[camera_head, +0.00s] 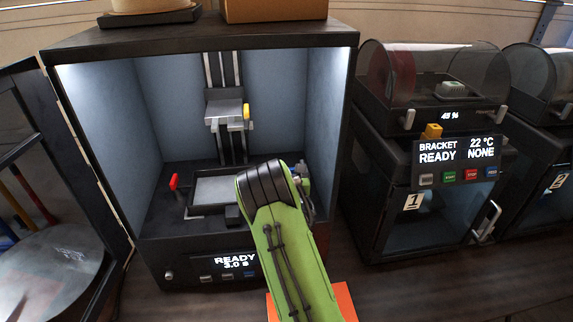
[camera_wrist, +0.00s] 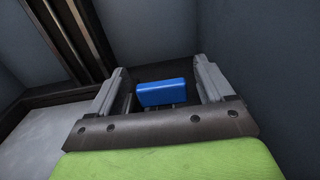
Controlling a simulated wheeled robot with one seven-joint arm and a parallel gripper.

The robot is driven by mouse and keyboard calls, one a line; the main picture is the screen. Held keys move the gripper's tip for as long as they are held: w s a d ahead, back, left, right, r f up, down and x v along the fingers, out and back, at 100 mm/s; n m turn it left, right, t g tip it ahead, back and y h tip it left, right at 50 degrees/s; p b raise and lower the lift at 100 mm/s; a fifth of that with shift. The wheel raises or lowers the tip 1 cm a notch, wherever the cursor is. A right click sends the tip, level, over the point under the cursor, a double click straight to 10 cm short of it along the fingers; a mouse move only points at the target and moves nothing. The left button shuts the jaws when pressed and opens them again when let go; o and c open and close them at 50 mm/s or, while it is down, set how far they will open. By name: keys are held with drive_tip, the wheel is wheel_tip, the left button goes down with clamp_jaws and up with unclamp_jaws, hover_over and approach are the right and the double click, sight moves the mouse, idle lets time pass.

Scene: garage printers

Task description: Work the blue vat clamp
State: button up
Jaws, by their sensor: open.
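The blue vat clamp (camera_wrist: 165,93) shows in the wrist view as a blue block between the two grey fingers of my gripper (camera_wrist: 162,85). My gripper is open around it, with a gap visible on each side. In the head view my green arm reaches into the resin printer (camera_head: 150,225) and hides the blue clamp and my fingertips. The vat (camera_head: 215,190) lies on the printer floor to the left of my arm; its pale surface also shows in the wrist view (camera_wrist: 45,135). A red clamp (camera_head: 174,182) stands at the vat's left side.
The build platform (camera_head: 224,110) with a yellow knob (camera_head: 247,112) hangs on the rail above the vat. The printer's side walls are close to my arm. The printer's display (camera_head: 235,262) reads READY 3.0 s. Printer 1 (camera_head: 395,180) stands to the right. An orange item (camera_head: 346,300) lies under my arm.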

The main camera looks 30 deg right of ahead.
drive_tip(key=shift+s, duration=0.1)
drive_tip(key=c, duration=1)
drive_tip(key=shift+o, duration=0.2)
drive_tip(key=b, duration=0.4)
drive_tip(key=shift+w+a+f+m+h, duration=0.1)
drive_tip(key=shift+w+f+m+h, duration=0.2)
drive_tip(key=shift+f+h, duration=0.1)
drive_tip(key=shift+s+r+m+g+h+b, duration=0.1)
drive_tip(key=shift+m+g+h+b, duration=0.25)
drive_tip(key=shift+b, duration=0.65)
drive_tip(key=shift+r+h, duration=0.15)
drive_tip(key=shift+h, duration=0.1)
drive_tip(key=o, duration=1)
drive_tip(key=shift+s+r, duration=0.1)
drive_tip(key=shift+c, duration=0.2)
